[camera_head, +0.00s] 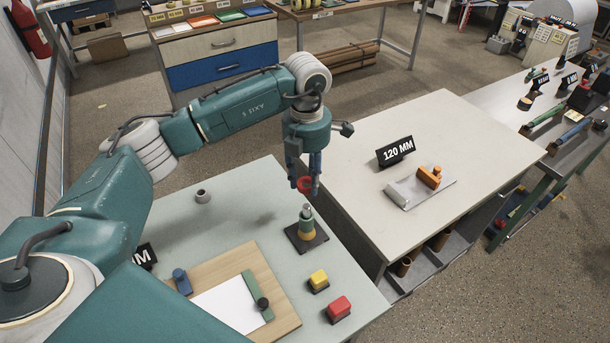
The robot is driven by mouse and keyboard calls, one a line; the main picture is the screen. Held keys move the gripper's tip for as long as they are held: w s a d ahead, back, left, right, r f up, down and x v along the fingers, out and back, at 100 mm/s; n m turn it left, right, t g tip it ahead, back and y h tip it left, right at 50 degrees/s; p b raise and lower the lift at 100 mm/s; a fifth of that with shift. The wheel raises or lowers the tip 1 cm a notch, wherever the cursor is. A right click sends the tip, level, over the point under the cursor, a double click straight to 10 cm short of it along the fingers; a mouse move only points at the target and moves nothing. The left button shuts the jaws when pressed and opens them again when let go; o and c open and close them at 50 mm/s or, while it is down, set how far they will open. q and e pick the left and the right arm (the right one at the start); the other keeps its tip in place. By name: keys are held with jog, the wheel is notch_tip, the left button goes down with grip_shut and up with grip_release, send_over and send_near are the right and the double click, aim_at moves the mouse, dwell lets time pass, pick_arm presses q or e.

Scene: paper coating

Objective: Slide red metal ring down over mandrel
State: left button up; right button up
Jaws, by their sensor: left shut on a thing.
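The red metal ring (305,184) is held between the fingertips of my left gripper (304,182), which points down and is shut on it. The mandrel (306,214) stands upright on a dark square base (306,238) on the pale green table. It has a grey-green top and a yellow-orange band lower down. The ring is above the mandrel's top and apart from it, roughly in line with it in this view. The exact alignment in depth cannot be told. My right gripper is not in view.
A grey ring-like piece (202,196) lies on the table behind left. In front are a wooden board (287,318) with white paper and a green bar, a yellow block (318,279) and a red block (339,308). A second table (350,165) with a 120 MM sign stands right.

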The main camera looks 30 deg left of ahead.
pick_arm(q)
jog(key=b, duration=0.5)
send_over(307, 206)
jog(key=shift+a+f, duration=0.1)
jog(key=shift+f, duration=2.8)
jog(key=shift+b, duration=0.35)
jog(key=shift+f+b, duration=1.65)
jog(key=shift+f, duration=0.45)
jog(key=o, duration=1.2)
jog(key=shift+r, duration=0.1)
